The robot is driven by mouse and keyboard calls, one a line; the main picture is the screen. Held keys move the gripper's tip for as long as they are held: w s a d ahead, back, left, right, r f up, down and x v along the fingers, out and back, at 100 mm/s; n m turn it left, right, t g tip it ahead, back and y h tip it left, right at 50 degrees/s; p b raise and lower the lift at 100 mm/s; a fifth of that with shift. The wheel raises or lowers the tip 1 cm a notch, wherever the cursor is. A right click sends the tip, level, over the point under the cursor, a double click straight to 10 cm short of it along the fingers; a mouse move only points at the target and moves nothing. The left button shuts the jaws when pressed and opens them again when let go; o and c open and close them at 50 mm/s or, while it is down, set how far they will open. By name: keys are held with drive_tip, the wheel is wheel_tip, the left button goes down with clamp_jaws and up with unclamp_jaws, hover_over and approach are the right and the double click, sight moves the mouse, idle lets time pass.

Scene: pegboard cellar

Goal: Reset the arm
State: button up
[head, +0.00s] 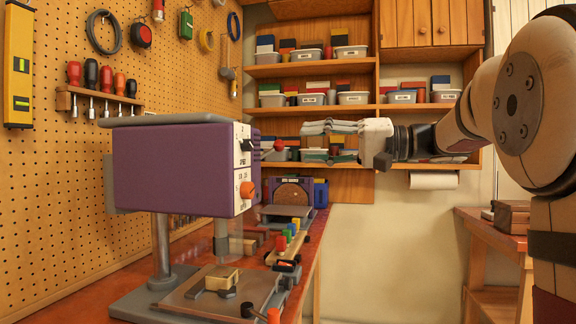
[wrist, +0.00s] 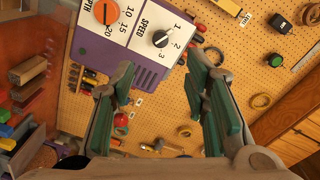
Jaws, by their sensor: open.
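My arm reaches in from the right of the head view. My gripper (head: 308,141) is at its end, pointing left toward the purple machine (head: 175,165), with a visible space before the machine's front panel. In the wrist view my gripper (wrist: 158,70) shows two green-padded fingers spread apart with nothing between them. Beyond the fingertips is the machine's white panel, with a black SPEED knob (wrist: 160,39) and an orange DEPTH knob (wrist: 105,12).
The machine stands on a red bench (head: 95,290) along the pegboard (head: 70,190). Shelves with bins (head: 305,55) stand behind my gripper. A wooden table (head: 490,222) is at right; open room lies between.

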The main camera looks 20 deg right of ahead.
drive_tip(key=s+a+f+g+h, duration=0.5)
drive_tip(key=s+a+f+g, duration=0.2)
drive_tip(key=s+a+f, duration=0.9)
drive_tip(key=s+d+f+n+g+h, duration=0.1)
drive_tip(key=s+d+f+h, duration=0.3)
drive_tip(key=s+f, duration=0.5)
drive_tip(key=s+d+f+n+g+h, duration=0.1)
drive_tip(key=s+d+f+h, duration=0.3)
drive_tip(key=s+f, duration=0.45)
wheel_tip(320, 180, up, 19)
drive_tip(key=a+t+h+p, duration=0.1)
drive_tip(key=t+p, duration=0.1)
drive_tip(key=p, duration=1.5)
drive_tip(key=shift+s+t, duration=0.4)
drive_tip(key=shift+s, duration=0.05)
